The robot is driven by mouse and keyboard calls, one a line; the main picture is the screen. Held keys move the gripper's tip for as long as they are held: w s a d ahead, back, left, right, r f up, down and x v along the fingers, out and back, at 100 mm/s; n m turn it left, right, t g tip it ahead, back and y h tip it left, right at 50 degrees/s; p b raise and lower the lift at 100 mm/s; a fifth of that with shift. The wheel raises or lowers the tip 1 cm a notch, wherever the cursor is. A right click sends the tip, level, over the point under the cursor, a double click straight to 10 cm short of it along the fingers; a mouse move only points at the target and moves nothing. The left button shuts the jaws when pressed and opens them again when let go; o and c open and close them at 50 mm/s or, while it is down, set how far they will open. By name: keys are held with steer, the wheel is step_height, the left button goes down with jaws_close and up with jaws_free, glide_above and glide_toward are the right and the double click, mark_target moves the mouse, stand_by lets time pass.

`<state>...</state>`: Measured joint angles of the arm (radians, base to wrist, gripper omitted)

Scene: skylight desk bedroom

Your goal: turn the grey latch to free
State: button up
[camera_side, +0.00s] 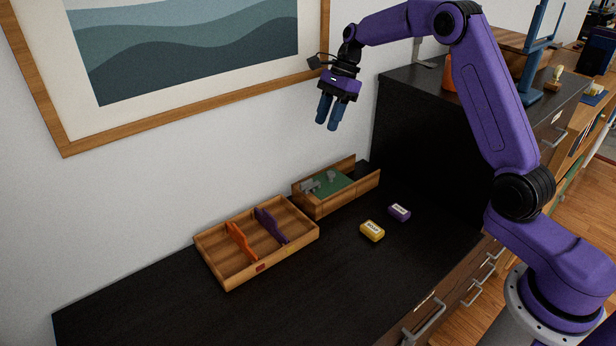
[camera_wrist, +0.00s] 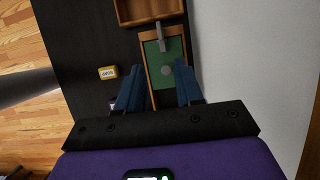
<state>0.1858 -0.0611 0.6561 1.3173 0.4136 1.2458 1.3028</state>
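A small grey latch (camera_side: 309,186) sits at the left end of a narrow wooden box (camera_side: 334,202) with a green inside. In the wrist view the latch (camera_wrist: 160,37) is a short grey bar at the box's top end, lying roughly along its length. A round grey knob (camera_wrist: 165,72) shows on the green part, and also in the side view (camera_side: 331,176). I cannot tell whether the latch is locked. My gripper (camera_side: 327,125) is open and empty, pointing down well above the box. In the wrist view its blue fingers (camera_wrist: 160,66) stand apart on either side of the box.
A wooden tray (camera_side: 225,282) with orange and purple dividers stands left of the box. A yellow block (camera_side: 372,231) and a purple block (camera_side: 399,212) lie in front of it. The wall is close behind. The black desktop (camera_side: 320,300) is clear in front.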

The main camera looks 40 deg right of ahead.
mark_target(306, 181)
steer(key=x, duration=1.7)
steer(key=shift+c, duration=0.3)
jaws_close()
